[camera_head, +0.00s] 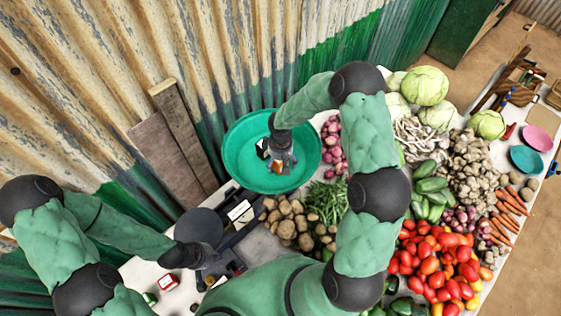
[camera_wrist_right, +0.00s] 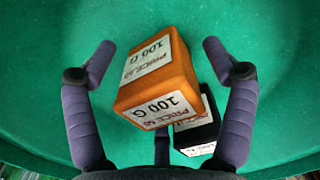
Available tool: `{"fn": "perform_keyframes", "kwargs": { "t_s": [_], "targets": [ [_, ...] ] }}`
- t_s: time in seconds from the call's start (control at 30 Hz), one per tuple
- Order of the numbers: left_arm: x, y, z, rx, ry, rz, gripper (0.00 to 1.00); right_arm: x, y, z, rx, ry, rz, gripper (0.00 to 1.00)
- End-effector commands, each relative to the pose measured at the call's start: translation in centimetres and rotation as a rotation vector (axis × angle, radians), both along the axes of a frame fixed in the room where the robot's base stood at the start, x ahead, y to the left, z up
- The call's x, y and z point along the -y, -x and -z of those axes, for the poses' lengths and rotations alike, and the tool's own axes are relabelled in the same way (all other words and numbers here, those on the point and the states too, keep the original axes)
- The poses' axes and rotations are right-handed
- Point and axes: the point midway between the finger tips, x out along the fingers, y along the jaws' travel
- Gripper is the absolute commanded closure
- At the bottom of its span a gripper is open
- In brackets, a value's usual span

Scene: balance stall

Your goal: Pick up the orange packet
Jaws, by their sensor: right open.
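The orange packet (camera_wrist_right: 150,105) is a block with white "100 G" price labels, in the right wrist view. It lies in the round green pan (camera_head: 238,132); a small orange patch of it (camera_head: 277,168) shows in the head view. A black packet (camera_wrist_right: 197,135) with a white label lies beside and partly behind it. My right gripper (camera_wrist_right: 160,52) is open above the pan, its fingers on either side of the orange packet with gaps. It hides part of the pan in the head view. My left gripper (camera_head: 206,265) is low at the left; its fingers are unclear.
Tomatoes (camera_head: 436,262) and cabbages (camera_head: 426,86) fill the table's right. Wooden boards (camera_head: 180,135) and a corrugated wall (camera_head: 110,60) stand behind. A red box (camera_head: 168,282) is near my left gripper.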

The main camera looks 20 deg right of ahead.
Motion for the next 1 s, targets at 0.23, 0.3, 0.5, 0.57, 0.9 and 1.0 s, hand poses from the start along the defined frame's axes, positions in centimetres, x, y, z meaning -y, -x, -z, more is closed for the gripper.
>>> {"fn": "perform_keyframes", "kwargs": {
  "t_s": [0.23,0.3,0.5,0.57,0.9,1.0],
  "targets": [
    [0.0,0.01,-0.02,0.0,0.0,0.0,1.0,0.02,-0.07,0.42,0.002,0.0,0.001,0.16],
    [0.0,0.01,-0.02,0.0,0.0,0.0,1.0,0.02,-0.06,0.42,0.002,0.0,0.001,0.19],
    [0.0,0.01,-0.02,0.0,0.0,0.0,1.0,0.02,-0.05,0.41,0.002,0.0,0.001,0.75],
    [0.0,0.01,-0.02,0.0,0.0,0.0,1.0,0.02,-0.05,0.41,0.002,0.0,0.001,0.84],
    [0.0,0.0,-0.01,0.0,0.0,0.0,1.0,0.03,-0.06,0.35,0.002,0.0,0.001,0.84],
    [0.01,0.0,0.07,0.0,0.0,0.0,1.0,0.03,-0.09,0.11,0.002,0.0,0.001,0.84]
  ]
}}
